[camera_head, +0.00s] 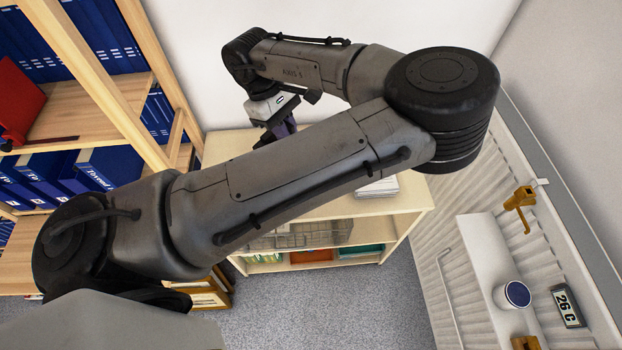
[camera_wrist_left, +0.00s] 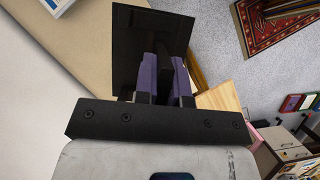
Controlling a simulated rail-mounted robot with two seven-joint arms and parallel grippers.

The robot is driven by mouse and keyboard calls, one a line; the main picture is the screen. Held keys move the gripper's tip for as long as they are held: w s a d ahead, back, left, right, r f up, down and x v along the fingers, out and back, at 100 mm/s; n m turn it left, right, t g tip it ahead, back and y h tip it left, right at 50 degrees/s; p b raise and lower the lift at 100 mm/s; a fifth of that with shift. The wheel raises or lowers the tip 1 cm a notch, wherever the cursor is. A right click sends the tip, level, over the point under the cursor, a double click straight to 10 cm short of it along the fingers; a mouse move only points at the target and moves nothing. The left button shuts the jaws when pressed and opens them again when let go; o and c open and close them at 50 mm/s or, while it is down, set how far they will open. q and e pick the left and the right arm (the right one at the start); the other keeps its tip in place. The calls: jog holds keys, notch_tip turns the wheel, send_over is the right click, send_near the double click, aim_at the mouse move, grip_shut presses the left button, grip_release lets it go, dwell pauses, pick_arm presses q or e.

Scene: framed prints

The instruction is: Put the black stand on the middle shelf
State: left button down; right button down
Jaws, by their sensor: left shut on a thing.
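In the left wrist view my left gripper (camera_wrist_left: 167,80) has its purple fingers shut on the black stand (camera_wrist_left: 140,32). The stand's flat black panel spreads beyond the fingertips, and a narrow part of it lies between them. In the head view my left gripper (camera_head: 281,127) is pointing down over the back of the low pale shelf unit (camera_head: 405,195). My own arm hides the stand there. A middle level of this unit with a wire basket (camera_head: 300,236) shows partly below my arm. I cannot tell which shelf is the middle shelf of the task. My right gripper is not in view.
A tall wooden bookcase (camera_head: 105,85) with blue binders and a red item stands at the left. White papers (camera_head: 377,188) lie on the low unit's top. A radiator (camera_head: 445,260) is at the right. Framed prints (camera_head: 207,295) lean near the floor at the lower left.

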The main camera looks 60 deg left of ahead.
pick_arm(q)
jog(key=w+d+f+n+t+y+b, duration=0.15)
jog(key=f+n+b, duration=0.35)
jog(key=f, duration=0.5)
jog(key=w+d+f+n+t+y+b, duration=0.1)
jog(key=d+f+n+b, duration=0.15)
jog(key=f+b, duration=0.55)
jog(key=shift+n, duration=0.45)
jog(key=w+a+f+b, duration=0.2)
jog(key=a+f+b, duration=0.1)
jog(key=b, duration=0.3)
jog(key=w+a+f+b, duration=0.1)
jog(key=a+f+b, duration=0.3)
jog(key=f+b, duration=0.1)
jog(key=w+a+f+b, duration=0.2)
jog(key=a+f+b, duration=0.2)
jog(key=b, duration=0.3)
jog(key=shift+w+f, duration=0.35)
jog(key=shift+f, duration=0.05)
jog(key=shift+r, duration=0.15)
jog(key=shift+g, duration=0.25)
jog(key=c, duration=1.2)
grip_release()
jog(key=shift+f, duration=0.2)
